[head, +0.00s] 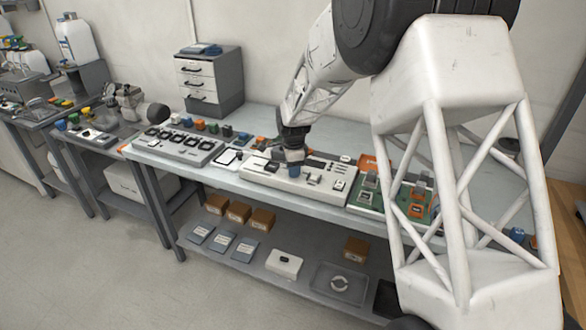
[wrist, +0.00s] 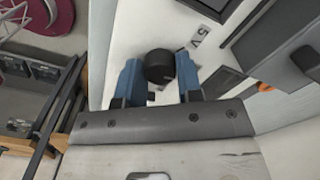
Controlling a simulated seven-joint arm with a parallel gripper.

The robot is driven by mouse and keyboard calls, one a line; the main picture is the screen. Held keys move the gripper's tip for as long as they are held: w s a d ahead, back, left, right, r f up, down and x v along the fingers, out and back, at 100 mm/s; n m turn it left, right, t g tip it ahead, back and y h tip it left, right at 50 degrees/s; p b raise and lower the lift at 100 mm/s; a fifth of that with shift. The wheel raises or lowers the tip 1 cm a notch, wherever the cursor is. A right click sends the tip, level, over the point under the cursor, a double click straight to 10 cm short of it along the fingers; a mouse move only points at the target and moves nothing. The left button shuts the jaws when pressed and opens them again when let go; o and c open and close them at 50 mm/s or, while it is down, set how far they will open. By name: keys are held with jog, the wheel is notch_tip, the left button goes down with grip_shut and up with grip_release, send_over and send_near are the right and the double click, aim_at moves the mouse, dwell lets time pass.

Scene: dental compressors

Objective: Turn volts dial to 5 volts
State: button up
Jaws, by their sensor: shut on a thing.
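The volts dial (wrist: 160,67) is a round black knob on a white panel in the wrist view. A label reading "5 V" (wrist: 207,32) is printed on the panel beside it. My gripper (wrist: 162,75) has its two blue fingers on either side of the dial, shut on it. Which way the dial points cannot be told. In the head view my gripper (head: 294,160) is down at the white panel (head: 262,178) on the bench, and hides the dial there.
A grey panel with black sockets (head: 175,142) lies left of the white panel, and a green board with orange parts (head: 400,200) lies right of it. A grey drawer unit (head: 209,80) stands behind. The bench's lower shelf holds brown boxes (head: 238,212).

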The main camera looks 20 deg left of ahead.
jog(key=n, duration=1.1)
dwell(0.6)
jog(key=o, duration=0.9)
jog(key=shift+r, duration=0.15)
jog(key=shift+r, duration=3.8)
jog(key=shift+d, duration=0.1)
